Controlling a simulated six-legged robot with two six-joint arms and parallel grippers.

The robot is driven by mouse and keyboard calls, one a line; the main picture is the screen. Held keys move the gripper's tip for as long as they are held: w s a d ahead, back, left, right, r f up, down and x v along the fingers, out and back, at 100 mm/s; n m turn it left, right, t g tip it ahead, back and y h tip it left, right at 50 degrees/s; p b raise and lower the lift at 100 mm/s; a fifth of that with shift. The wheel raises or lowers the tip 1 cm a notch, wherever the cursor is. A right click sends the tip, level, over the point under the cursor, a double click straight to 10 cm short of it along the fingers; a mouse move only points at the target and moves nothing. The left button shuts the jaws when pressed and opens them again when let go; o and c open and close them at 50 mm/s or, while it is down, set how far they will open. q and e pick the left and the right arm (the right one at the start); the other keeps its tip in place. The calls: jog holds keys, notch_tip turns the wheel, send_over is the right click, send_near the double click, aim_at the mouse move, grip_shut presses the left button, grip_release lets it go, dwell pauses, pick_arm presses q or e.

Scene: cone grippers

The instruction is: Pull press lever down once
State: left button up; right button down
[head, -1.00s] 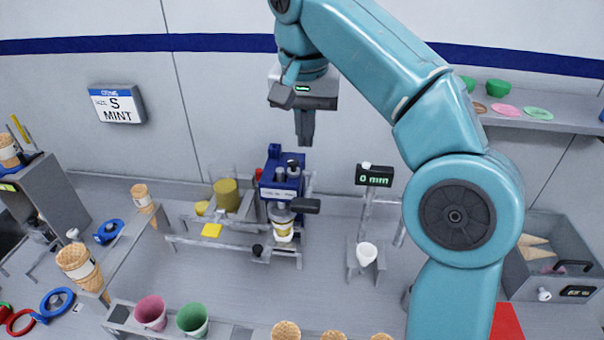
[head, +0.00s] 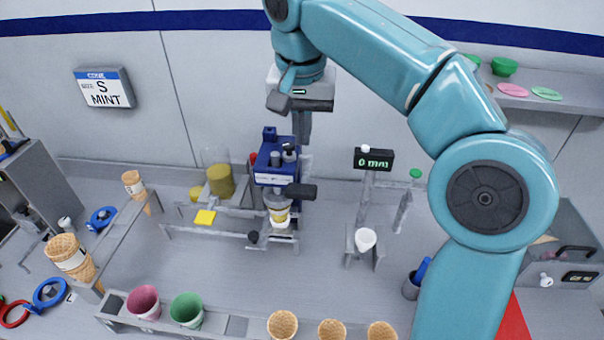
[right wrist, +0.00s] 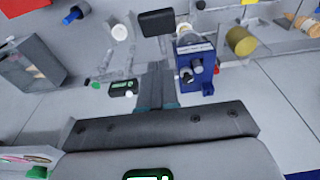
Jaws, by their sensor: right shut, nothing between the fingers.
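The press is a blue block (head: 274,165) on a grey frame at the back middle of the bench. Its lever has a black handle (head: 300,191) that sticks out at its front right. A small cup (head: 280,214) with a yellow band sits under the press head. My right gripper (head: 302,145) hangs pointing down, shut and empty, just above and behind the press in the head view. In the right wrist view the shut fingers (right wrist: 157,85) are beside the blue press (right wrist: 194,68), with the black handle (right wrist: 157,22) beyond the tips. My left gripper is not in view.
A display reading 0 mm (head: 374,160) stands right of the press, with a white cup (head: 365,239) on a stand before it. A yellow roll (head: 221,180) is left of the press. Pink (head: 144,302) and green cups (head: 187,309) and cones stand along the front.

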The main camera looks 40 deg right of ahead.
send_over(302, 185)
jog(key=f, duration=0.6)
jog(key=shift+d, duration=0.35)
jog(key=shift+s+a+f, duration=0.2)
jog(key=shift+f, duration=0.25)
jog(key=shift+s+a+f, duration=0.15)
jog(key=shift+f, duration=0.3)
jog(key=shift+a+f, duration=0.35)
jog(key=shift+f, duration=0.15)
jog(key=shift+d+f, duration=0.1)
jog(key=shift+d, duration=0.1)
jog(key=shift+a, duration=0.15)
jog(key=shift+b, duration=0.3)
